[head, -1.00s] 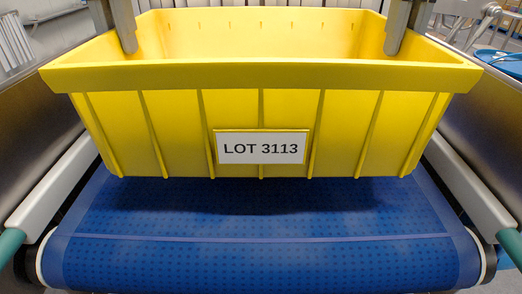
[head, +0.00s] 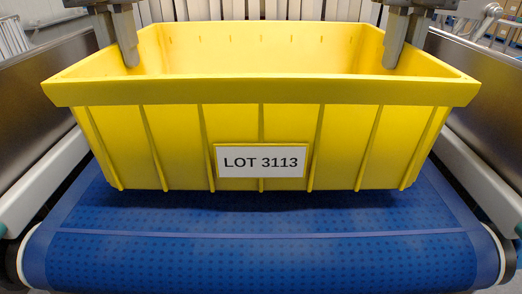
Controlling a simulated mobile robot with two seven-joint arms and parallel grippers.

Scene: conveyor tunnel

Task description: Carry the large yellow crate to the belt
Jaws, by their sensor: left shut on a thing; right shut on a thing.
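The large yellow crate (head: 180,145) is in the middle of the head view, upright and level, with a white "LOT 3113" label on its front. It looks empty where the inside shows. My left gripper (head: 128,50) is shut on the crate's left wall near the top rim. My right gripper (head: 395,48) is shut on its right wall. The outer fingers are partly hidden by the walls. The blue belt (head: 262,262) lies under the crate. A shadow shows below the crate's front edge; I cannot tell whether its bottom touches the belt.
Grey side rails and dark metal side walls flank the belt on the left (head: 42,185) and right (head: 485,185), close to the crate's sides. The belt's rounded near end is bare in front of the crate.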

